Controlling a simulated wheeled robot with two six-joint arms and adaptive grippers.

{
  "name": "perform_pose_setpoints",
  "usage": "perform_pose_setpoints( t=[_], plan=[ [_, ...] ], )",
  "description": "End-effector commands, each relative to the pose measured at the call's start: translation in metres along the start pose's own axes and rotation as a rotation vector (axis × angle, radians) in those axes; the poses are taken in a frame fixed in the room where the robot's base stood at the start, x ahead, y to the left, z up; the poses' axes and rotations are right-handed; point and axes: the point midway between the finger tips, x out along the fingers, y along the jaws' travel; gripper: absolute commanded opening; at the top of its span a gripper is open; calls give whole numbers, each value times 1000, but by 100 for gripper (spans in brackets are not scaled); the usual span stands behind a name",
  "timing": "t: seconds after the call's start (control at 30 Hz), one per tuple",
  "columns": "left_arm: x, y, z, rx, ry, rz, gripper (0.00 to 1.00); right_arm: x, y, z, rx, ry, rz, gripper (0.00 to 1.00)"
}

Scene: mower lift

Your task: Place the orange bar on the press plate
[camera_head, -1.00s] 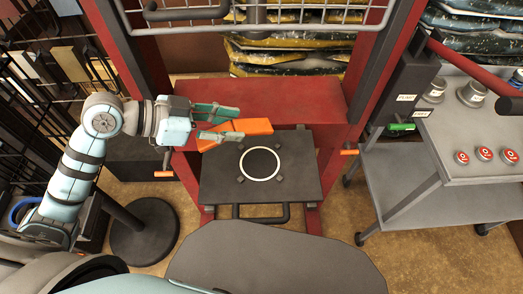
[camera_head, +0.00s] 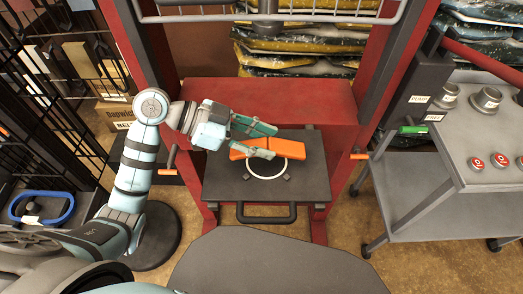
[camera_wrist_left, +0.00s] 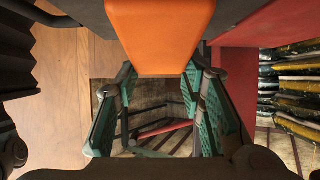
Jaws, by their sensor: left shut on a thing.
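The orange bar (camera_head: 287,148) is between the fingers of my left gripper (camera_head: 262,142), which is shut on its left end. The bar lies over the back part of the dark press plate (camera_head: 228,184) and covers the back of the white ring (camera_head: 267,176) on it. I cannot tell whether the bar touches the plate. In the left wrist view the bar (camera_wrist_left: 160,38) fills the top middle, above the green fingers of the left gripper (camera_wrist_left: 160,115). My right gripper is not in view.
The red press frame (camera_head: 380,75) rises on both sides of the plate, with a wire guard (camera_head: 350,15) above. A grey cart (camera_head: 425,205) with red buttons stands at the right. Dark racks (camera_head: 55,110) stand at the left. Stacked bags (camera_head: 295,50) lie behind.

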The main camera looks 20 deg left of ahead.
Motion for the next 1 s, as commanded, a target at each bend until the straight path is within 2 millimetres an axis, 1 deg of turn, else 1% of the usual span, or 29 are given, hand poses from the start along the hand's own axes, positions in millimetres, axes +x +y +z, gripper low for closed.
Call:
perform_pose_setpoints(
  t=[0.03,0.13,0.47,0.5,0.57,0.6,0.9,1.0],
  plan=[
    [6,0,10,-3,2,2,0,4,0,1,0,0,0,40],
    [13,0,23,-1,2,0,0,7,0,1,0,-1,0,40],
    [14,0,26,1,1,-1,0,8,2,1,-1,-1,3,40],
    [15,0,27,0,0,-1,39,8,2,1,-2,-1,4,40],
    [14,0,27,0,0,-1,49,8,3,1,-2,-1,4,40],
    [14,0,27,0,-1,-1,55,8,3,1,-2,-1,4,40],
    [14,0,26,0,-1,-1,56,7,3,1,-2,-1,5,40],
    [9,0,25,1,-2,-1,56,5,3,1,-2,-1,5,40]
  ],
)
